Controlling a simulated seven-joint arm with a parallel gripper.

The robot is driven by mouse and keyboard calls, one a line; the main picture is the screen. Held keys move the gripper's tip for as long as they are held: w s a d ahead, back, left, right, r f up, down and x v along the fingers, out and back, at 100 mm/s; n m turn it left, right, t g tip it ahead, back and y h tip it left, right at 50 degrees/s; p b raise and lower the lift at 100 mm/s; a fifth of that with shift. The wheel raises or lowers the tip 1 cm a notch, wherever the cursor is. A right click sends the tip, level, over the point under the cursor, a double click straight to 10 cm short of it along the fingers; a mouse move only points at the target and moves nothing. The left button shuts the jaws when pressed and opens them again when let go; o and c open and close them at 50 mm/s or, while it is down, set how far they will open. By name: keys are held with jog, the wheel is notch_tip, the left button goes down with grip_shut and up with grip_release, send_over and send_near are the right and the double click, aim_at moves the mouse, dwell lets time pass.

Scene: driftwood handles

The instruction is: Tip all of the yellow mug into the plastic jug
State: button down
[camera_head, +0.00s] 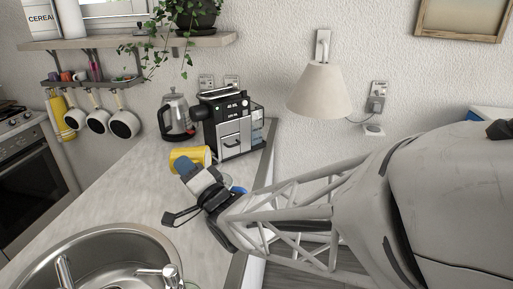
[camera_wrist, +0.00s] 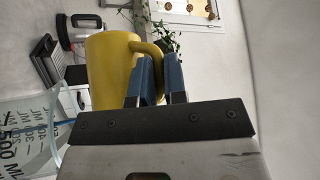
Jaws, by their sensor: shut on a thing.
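The yellow mug (camera_head: 192,154) is tilted well over, its body close to level, above the counter in the head view. My gripper (camera_head: 184,167) is shut on its handle; in the wrist view the blue fingertips (camera_wrist: 155,78) close on the handle beside the mug body (camera_wrist: 108,72). The mug's contents do not show. The clear plastic jug (camera_wrist: 28,125) with printed measuring marks is at the lower left of the wrist view, close to the mug. In the head view the jug (camera_head: 226,181) is mostly hidden behind my gripper. I cannot tell if mug and jug touch.
A black and silver coffee machine (camera_head: 237,128) and a kettle (camera_head: 178,118) stand behind the mug. The sink (camera_head: 95,262) is at the front. The counter (camera_head: 120,193) left of my gripper is clear. A lamp (camera_head: 319,90) hangs on the wall.

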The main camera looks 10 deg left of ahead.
jog(key=a+n+g+h, duration=0.1)
jog(key=a+f+n+g+h, duration=0.1)
jog(key=a+f+n+h, duration=0.1)
jog(key=a, duration=0.1)
jog(key=shift+s+n+g, duration=0.2)
jog(key=shift+n+g, duration=0.2)
jog(key=shift+a+r+h, duration=0.15)
jog(key=shift+a+h, duration=0.05)
jog(key=shift+h, duration=0.1)
dwell(0.7)
jog(key=shift+s+a+f+n+g+h, duration=0.15)
jog(key=shift+a+f+n+h, duration=0.15)
jog(key=shift+a+n+h, duration=0.4)
jog(key=shift+w+a+f+n+g+h, duration=0.1)
jog(key=shift+a+f+n+g+h, duration=0.2)
jog(key=shift+h, duration=0.6)
jog(key=shift+s+a+f+n+g+h, duration=0.1)
jog(key=shift+a+f+n+h, duration=0.25)
jog(key=shift+a+n+h, duration=0.35)
jog(key=shift+a+f+h, duration=0.1)
jog(key=shift+f+h, duration=0.2)
jog(key=shift+f, duration=0.15)
